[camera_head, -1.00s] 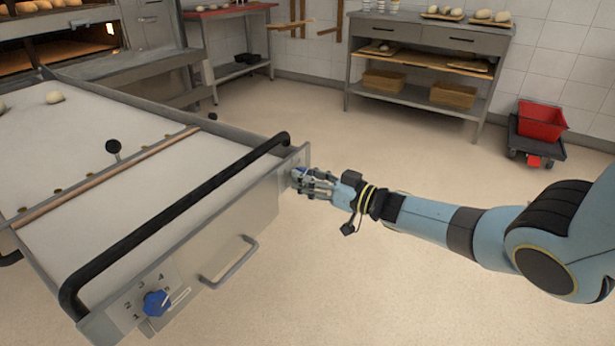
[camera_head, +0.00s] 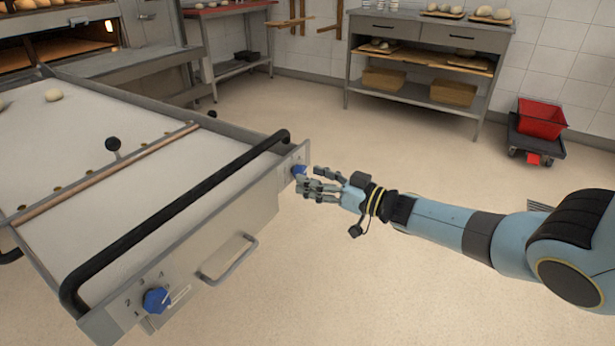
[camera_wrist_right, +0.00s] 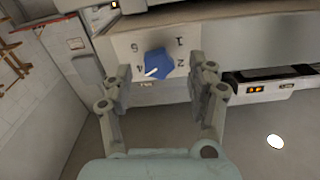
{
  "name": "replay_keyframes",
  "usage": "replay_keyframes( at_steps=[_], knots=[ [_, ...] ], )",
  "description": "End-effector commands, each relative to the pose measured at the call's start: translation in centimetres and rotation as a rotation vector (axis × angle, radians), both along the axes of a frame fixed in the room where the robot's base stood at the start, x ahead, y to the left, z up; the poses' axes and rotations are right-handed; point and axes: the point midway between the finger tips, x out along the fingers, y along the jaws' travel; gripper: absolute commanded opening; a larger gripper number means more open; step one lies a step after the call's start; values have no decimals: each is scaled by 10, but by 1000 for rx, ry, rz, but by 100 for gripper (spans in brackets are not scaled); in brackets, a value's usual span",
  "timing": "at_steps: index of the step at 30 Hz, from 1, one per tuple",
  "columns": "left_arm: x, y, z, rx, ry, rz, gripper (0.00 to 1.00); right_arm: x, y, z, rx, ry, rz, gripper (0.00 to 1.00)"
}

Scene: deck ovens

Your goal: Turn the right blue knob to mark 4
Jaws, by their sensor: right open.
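The right blue knob (camera_head: 299,169) sits at the far right end of the oven loader's front panel. In the wrist view the blue knob (camera_wrist_right: 160,62) is on a pale plate (camera_wrist_right: 120,46) with numerals around it. Its white pointer line points lower left, by a mark that looks like 4. My right gripper (camera_head: 309,179) is open just in front of this knob. In the wrist view its fingers stand either side of the knob, with gaps between. A second blue knob (camera_head: 157,300) sits at the panel's near left end. My left gripper is out of view.
A black bar handle (camera_head: 190,212) runs along the loader's top edge, and a grey handle (camera_head: 229,260) is on its front. A red crate on a dolly (camera_head: 541,120) and a grey work table (camera_head: 430,75) stand farther back. The floor between is clear.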

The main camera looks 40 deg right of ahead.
Motion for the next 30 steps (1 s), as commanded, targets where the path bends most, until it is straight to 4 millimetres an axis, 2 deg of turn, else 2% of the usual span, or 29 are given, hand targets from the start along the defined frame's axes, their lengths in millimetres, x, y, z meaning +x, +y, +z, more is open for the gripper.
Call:
replay_keyframes(
  at_steps=[6,12,18,30],
  knots=[
    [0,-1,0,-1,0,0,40,-49,-20,-2,-2,5,2,58],
    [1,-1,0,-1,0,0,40,-80,-33,-2,-2,4,2,58],
    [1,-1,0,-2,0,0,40,-92,-38,-1,0,2,0,58],
    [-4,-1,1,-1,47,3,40,-90,-38,4,-9,-17,-6,58]
  ],
)
